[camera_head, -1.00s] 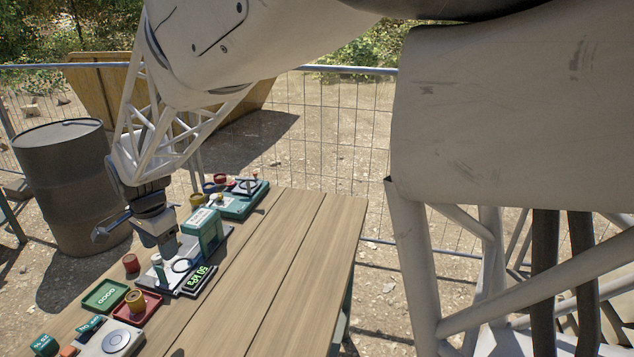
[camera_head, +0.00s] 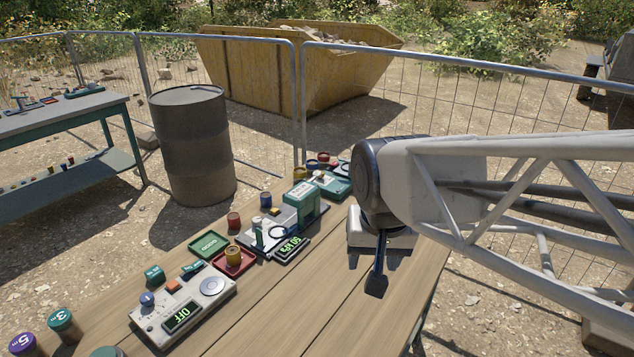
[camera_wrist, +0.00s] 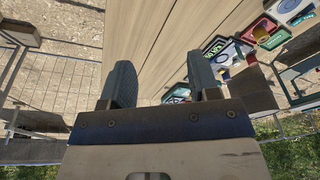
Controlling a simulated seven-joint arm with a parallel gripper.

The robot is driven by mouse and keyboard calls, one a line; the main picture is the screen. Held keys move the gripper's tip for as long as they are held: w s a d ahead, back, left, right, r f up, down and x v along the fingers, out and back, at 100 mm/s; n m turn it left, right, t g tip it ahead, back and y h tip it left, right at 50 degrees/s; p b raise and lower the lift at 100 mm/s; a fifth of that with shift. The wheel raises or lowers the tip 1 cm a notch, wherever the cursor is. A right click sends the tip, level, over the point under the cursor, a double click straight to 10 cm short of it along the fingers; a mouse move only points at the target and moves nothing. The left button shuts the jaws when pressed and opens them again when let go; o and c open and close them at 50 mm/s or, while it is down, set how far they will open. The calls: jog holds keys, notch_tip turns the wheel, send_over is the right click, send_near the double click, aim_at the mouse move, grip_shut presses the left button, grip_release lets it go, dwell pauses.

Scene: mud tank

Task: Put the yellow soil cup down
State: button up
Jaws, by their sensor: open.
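A yellow soil cup (camera_head: 233,255) stands upright on a small red tray (camera_head: 222,270) on the wooden table. A second yellow cup (camera_head: 299,173) stands farther back, beyond the green-topped device; I cannot tell which one the task names. My gripper (camera_head: 376,288) is over the right side of the table, to the right of the devices and apart from both cups. In the wrist view my gripper (camera_wrist: 162,78) is open, with bare table planks between its fingers and nothing held. Small items at that view's upper right are hard to tell apart.
A device with a green display (camera_head: 290,247) and a green tray (camera_head: 209,244) are near the red tray. A white console reading OFF (camera_head: 183,310) is at the front left. Red (camera_head: 234,220) and blue (camera_head: 266,200) cups stand nearby. The front right planks are clear.

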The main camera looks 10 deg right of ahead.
jog(key=s+d+f+n, duration=0.1)
jog(key=s+d+n, duration=0.1)
jog(key=s, duration=0.3)
jog(key=shift+s, duration=0.4)
dwell(0.9)
